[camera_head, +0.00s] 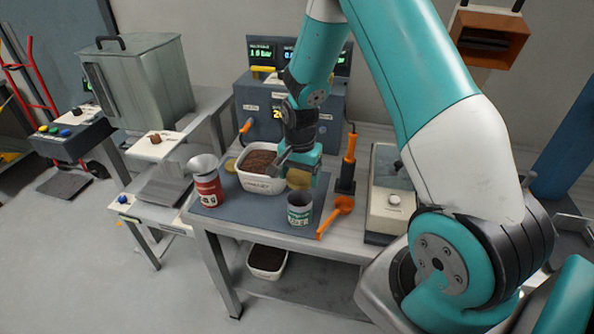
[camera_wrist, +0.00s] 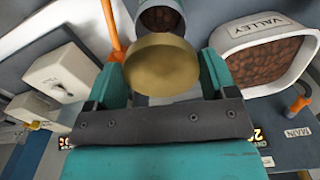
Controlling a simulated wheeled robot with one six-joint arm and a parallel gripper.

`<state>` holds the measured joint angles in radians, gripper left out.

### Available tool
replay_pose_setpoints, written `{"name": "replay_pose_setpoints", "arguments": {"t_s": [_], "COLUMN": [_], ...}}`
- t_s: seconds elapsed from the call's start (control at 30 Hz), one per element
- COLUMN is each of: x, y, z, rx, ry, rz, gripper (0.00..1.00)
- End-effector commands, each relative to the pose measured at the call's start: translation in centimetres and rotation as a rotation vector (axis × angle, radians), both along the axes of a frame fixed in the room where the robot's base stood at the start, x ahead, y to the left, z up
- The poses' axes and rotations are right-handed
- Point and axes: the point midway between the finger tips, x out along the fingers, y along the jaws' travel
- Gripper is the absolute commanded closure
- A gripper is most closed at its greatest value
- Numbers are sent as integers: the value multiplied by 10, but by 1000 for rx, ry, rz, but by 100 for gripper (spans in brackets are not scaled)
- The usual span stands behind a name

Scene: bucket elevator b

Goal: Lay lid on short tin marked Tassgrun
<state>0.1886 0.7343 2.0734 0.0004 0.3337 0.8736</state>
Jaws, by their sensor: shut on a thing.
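My gripper (camera_head: 298,174) is shut on a round gold lid (camera_head: 298,181). In the wrist view the lid (camera_wrist: 161,66) sits between the two teal fingers (camera_wrist: 161,72), its flat face showing. A short grey tin with a green and white label (camera_head: 299,210) stands upright on the blue-grey mat, just in front of and below the lid. Its lettering is too small to read surely. In the wrist view the open tin (camera_wrist: 160,20) shows brown contents and is partly hidden by the lid. The lid appears apart from the tin.
A white tub marked Valley (camera_head: 262,182), full of brown beans, stands left of my gripper. A red tin with a metal funnel (camera_head: 208,189) is further left. An orange scoop (camera_head: 336,215) lies right of the short tin. Another gold disc (camera_head: 231,164) lies behind the red tin.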

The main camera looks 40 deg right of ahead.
Motion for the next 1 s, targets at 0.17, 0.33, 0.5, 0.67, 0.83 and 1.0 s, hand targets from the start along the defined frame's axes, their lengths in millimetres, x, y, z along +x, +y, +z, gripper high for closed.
{"name": "replay_pose_setpoints", "arguments": {"t_s": [0.17, 0.33, 0.5, 0.67, 0.83, 1.0], "x": [0, -1, -1, 0, 0, 0], "y": [0, -1, -2, -2, -2, -2], "z": [-17, -35, -50, -57, -57, -57], "rx": [0, 0, 0, 0, 0, 0], "ry": [1, 1, 0, 0, 0, 0], "rz": [0, -1, -2, -3, -3, -3], "gripper": [44, 44, 44, 44, 44, 44]}}
